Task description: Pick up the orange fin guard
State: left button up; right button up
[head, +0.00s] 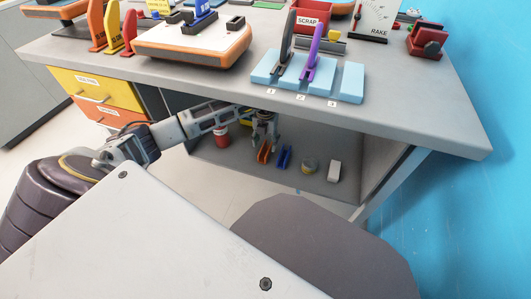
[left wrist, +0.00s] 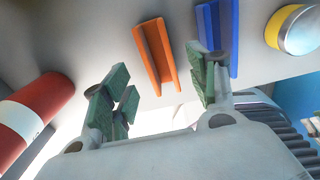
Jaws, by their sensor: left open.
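The orange fin guard (head: 264,152) is a small U-shaped channel on the shelf under the bench, just below my left gripper in the head view. It also shows in the left wrist view (left wrist: 156,58), ahead of the fingers and between them. My left gripper (head: 262,128) is open and empty, its green-padded fingers spread wide in the left wrist view (left wrist: 160,95). A similar blue channel (head: 284,157) lies just right of the orange one, and in the left wrist view (left wrist: 218,40) it is close to the right finger.
On the shelf, a red and white can (head: 221,137) stands to the left. A yellow-banded tin (head: 309,166) and a white block (head: 334,172) lie to the right. The bench top (head: 400,112) overhangs the shelf and my forearm passes beneath it. A blue slotted rack (head: 349,82) stands above.

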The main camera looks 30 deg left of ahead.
aim_at(265, 153)
pick_arm(q)
jog(key=shift+f+b, duration=1.45)
jog(key=shift+f, duration=1.05)
jog(key=shift+c, duration=0.8)
jog(key=c, duration=0.8)
